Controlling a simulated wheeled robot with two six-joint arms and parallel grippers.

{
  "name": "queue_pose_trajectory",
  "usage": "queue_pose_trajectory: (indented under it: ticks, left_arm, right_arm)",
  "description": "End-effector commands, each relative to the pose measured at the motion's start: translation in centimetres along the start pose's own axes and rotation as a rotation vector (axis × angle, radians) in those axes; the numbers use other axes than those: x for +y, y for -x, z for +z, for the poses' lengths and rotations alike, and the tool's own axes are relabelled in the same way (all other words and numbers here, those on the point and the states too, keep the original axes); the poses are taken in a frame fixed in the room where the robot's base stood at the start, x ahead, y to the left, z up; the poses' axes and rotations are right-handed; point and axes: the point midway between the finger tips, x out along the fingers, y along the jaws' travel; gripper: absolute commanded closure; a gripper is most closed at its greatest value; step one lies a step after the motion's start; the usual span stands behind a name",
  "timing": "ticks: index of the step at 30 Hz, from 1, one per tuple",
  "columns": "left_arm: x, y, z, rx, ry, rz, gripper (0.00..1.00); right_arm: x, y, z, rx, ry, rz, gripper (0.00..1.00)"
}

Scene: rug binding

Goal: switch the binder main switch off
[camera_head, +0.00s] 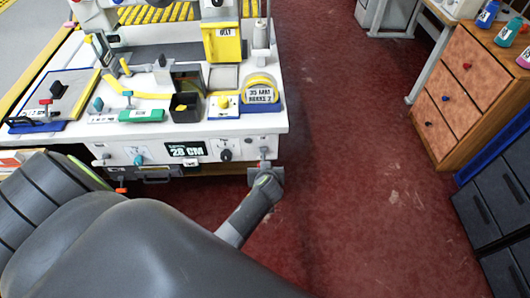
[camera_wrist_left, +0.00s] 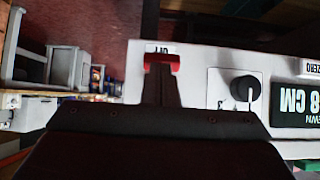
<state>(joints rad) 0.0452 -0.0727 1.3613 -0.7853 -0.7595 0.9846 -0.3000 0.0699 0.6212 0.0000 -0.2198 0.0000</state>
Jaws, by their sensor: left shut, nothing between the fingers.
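The binder main switch shows as a red lever in the left wrist view (camera_wrist_left: 162,62), at the end of the white front panel. A small partly covered label sits beside it, its text hard to read. My left gripper (camera_wrist_left: 161,88) is shut and empty, its fingertips right at the red lever; I cannot tell whether they touch. In the head view my left gripper (camera_head: 264,168) is at the right end of the binder's front panel (camera_head: 240,150), and the switch there is mostly hidden. My right gripper is not in view.
A black knob (camera_wrist_left: 245,88) and a display reading 28 CM (camera_head: 186,149) are beside the switch on the panel. A yellow tape measure (camera_head: 261,90) and other tools lie on the white binder table (camera_head: 225,127). Red floor lies open to the right, before a wooden drawer cabinet (camera_head: 470,85).

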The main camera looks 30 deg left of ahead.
Motion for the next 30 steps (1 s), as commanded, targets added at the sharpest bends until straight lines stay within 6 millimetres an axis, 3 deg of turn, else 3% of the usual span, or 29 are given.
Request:
queue_pose_trajectory:
  ticks: [7,23,30]
  left_arm:
    - [0.0,-0.4,0.5,-0.001,0.000,0.001,1.00]
    - [0.0,-0.4,0.6,-0.003,0.000,0.000,1.00]
    - [-0.1,0.3,-0.9,-0.002,-0.002,0.002,1.00]
  right_arm:
    - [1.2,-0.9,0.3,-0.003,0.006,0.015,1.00]
    - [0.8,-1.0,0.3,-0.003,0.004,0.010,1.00]
    - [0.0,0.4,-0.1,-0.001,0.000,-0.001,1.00]
